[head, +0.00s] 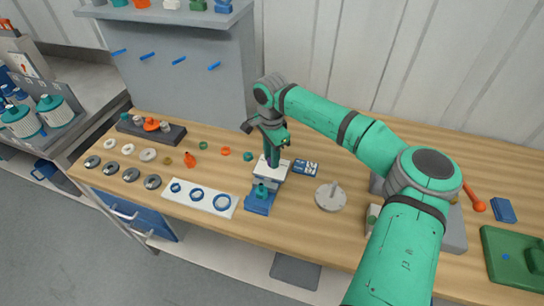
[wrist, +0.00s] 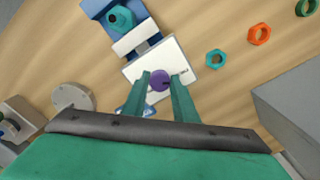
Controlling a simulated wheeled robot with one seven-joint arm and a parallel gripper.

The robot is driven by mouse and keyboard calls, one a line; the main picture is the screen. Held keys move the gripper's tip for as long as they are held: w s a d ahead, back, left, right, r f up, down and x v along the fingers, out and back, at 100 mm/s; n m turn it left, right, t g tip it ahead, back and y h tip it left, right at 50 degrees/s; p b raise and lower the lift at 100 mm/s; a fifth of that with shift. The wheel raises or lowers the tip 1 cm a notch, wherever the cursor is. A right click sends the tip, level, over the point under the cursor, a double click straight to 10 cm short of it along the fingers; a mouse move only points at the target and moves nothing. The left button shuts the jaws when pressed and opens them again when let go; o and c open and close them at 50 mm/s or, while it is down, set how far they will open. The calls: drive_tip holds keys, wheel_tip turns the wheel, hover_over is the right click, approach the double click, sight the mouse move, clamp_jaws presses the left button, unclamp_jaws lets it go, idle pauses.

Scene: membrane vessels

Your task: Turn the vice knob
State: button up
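The vice (head: 258,203) is a blue body with white parts and a teal knob (head: 262,190) on the bench. In the wrist view its teal knob (wrist: 122,18) is at the top left. A white block (wrist: 172,58) adjoins it and carries a round purple knob (wrist: 159,80). My gripper (head: 272,157) points down over the white block. In the wrist view my two teal fingers (wrist: 160,82) stand on either side of the purple knob, which fills most of the gap. Whether they press on it cannot be told. The teal vice knob is clear of my fingers.
Teal and orange nuts (wrist: 217,58) lie near the white block. A white plate with blue rings (head: 200,198) lies left of the vice, a grey disc with a post (head: 331,197) right of it. A blue-and-white card (head: 306,168) lies close by. A grey panel (head: 190,80) stands behind.

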drive_tip(key=shift+d+m, duration=0.1)
drive_tip(key=shift+m, duration=0.2)
drive_tip(key=m, duration=0.5)
drive_tip(key=shift+w, duration=0.1)
drive_tip(key=m, duration=1.3)
drive_tip(key=shift+m, duration=0.4)
drive_tip(key=m, duration=0.3)
drive_tip(key=shift+m, duration=0.8)
drive_tip(key=shift+w+d, duration=0.1)
drive_tip(key=shift+d, duration=0.1)
